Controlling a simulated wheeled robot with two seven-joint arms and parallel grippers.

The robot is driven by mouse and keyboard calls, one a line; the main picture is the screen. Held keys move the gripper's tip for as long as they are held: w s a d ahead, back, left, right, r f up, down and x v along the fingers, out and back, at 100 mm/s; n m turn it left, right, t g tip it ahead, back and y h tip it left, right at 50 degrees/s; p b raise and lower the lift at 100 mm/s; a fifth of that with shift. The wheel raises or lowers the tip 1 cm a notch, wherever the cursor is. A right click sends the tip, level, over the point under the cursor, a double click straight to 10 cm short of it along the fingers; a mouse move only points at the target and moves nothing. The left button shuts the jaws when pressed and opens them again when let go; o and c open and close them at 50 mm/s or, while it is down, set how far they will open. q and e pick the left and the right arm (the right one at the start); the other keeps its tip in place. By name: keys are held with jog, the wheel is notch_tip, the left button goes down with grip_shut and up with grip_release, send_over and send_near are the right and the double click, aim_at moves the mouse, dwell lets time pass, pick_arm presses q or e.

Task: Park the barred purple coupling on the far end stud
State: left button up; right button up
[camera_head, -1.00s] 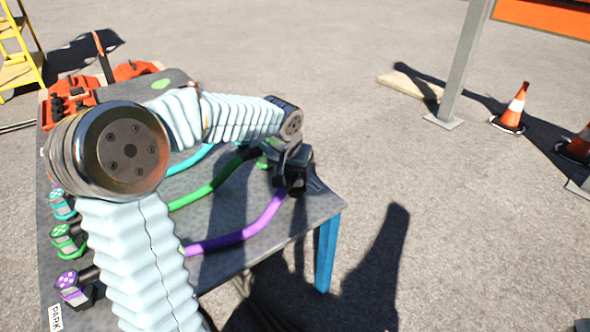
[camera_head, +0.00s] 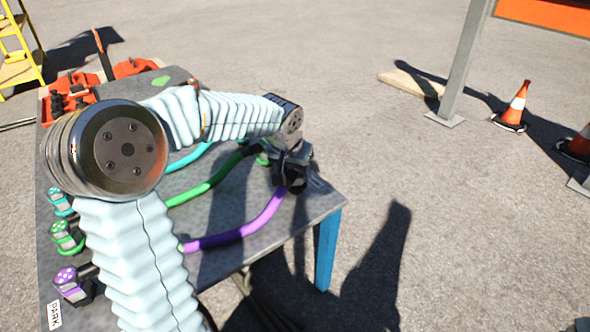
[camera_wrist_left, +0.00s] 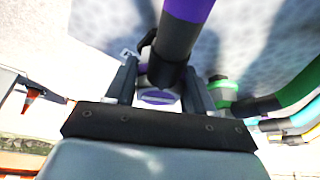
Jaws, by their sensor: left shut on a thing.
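My left gripper (camera_head: 296,172) is at the right end of the table, at the end of the purple cable (camera_head: 240,235). In the left wrist view its fingers (camera_wrist_left: 160,92) are shut on the barred purple coupling (camera_wrist_left: 157,97), whose end face shows a pale bar. The coupling is mostly hidden by the gripper in the head view. The cable's other end has a dotted purple coupling (camera_head: 68,282) at the table's left edge. I cannot make out the far end stud. My right gripper is not in view.
A green coupling (camera_wrist_left: 222,92) is close beside my left gripper. Green (camera_head: 205,188) and teal (camera_head: 190,160) cables cross the grey table (camera_head: 315,207). A PARK label (camera_head: 55,316) is at the near left corner. Orange toolboxes (camera_head: 75,85) stand at the back left.

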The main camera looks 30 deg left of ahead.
pick_arm(q)
jog(key=shift+f, duration=0.2)
jog(key=o, duration=1.2)
jog(key=shift+o, duration=0.2)
jog(key=p+v, duration=0.2)
jog(key=v, duration=1.2)
jog(key=shift+p, duration=0.3)
